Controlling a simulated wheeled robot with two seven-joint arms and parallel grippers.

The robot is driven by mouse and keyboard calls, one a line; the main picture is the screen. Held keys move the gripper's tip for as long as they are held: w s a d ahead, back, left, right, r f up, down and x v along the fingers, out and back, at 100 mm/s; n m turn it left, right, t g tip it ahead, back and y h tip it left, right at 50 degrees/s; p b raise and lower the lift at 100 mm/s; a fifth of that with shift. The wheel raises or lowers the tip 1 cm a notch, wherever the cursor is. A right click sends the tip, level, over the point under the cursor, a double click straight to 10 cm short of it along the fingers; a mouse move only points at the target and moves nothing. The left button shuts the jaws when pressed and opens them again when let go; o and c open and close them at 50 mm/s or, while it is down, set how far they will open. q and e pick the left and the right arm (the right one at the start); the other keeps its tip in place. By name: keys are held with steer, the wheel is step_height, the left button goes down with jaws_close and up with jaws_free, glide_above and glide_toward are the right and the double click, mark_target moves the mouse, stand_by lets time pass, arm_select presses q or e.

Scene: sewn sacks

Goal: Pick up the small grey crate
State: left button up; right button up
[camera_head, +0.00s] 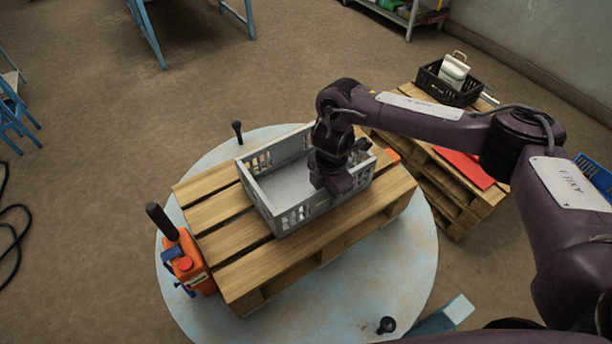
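The small grey crate (257,204) stands upright on a wooden pallet (222,241) in the middle of the head view. The part of its floor that shows is bare. My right arm comes in from the right, and its gripper (338,186) points down at the crate's right side. The gripper hides part of the crate's right wall and floor. Its fingers are dark and small here, so I cannot tell whether they are open or touching the crate. My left gripper is not in view.
The pallet rests on a round pale platform (408,268). An orange canister (187,262) stands at the pallet's left end. A second pallet (455,200) at the right bears a black crate (437,83) and a red sheet (466,168). The floor at the left is mostly clear.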

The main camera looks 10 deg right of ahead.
jaws_close()
stand_by(0.3)
